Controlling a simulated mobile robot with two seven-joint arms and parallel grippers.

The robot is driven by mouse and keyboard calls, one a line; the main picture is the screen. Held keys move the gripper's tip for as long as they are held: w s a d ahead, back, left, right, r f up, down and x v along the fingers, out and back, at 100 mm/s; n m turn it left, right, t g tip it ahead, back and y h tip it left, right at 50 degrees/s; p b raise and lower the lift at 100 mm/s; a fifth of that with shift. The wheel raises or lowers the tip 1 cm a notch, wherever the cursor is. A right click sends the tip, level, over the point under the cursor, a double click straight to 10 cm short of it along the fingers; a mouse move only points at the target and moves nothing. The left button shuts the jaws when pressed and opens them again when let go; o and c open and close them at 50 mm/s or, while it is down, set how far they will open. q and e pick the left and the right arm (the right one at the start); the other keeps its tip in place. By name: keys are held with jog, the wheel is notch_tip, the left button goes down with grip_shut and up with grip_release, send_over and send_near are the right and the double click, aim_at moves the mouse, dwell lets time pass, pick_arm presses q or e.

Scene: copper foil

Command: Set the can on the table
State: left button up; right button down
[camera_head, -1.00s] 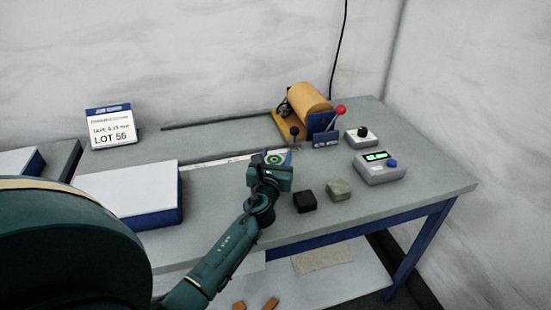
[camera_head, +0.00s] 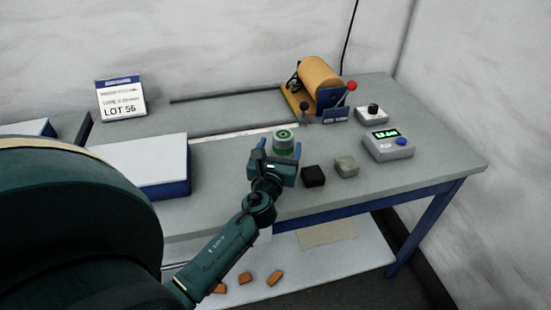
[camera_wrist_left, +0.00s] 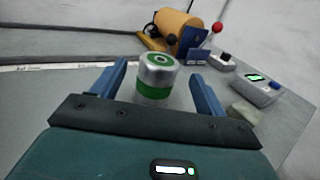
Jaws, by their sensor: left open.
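The can (camera_head: 284,143) is a small silver cylinder with a green band and a green ring on its top. It stands upright on the grey table (camera_head: 430,165). My left gripper (camera_head: 278,152) is open, with its blue fingers on either side of the can. In the left wrist view the can (camera_wrist_left: 156,78) sits between the two spread fingers (camera_wrist_left: 160,88), with a gap on each side. The can's lower part is hidden behind the gripper in the head view. My right gripper is not in view.
A black block (camera_head: 313,176) and a grey-green block (camera_head: 347,166) lie just right of the gripper. A display box (camera_head: 388,146) and a knob box (camera_head: 371,114) stand farther right. A yellow roller machine (camera_head: 318,82) is behind. A white-topped blue box (camera_head: 150,165) is left.

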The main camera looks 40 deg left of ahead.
pick_arm(q)
jog(key=v, duration=0.4)
jog(key=shift+s+f, duration=0.1)
jog(key=shift+s, duration=0.05)
jog(key=shift+s+d, duration=0.2)
jog(key=shift+s, duration=0.15)
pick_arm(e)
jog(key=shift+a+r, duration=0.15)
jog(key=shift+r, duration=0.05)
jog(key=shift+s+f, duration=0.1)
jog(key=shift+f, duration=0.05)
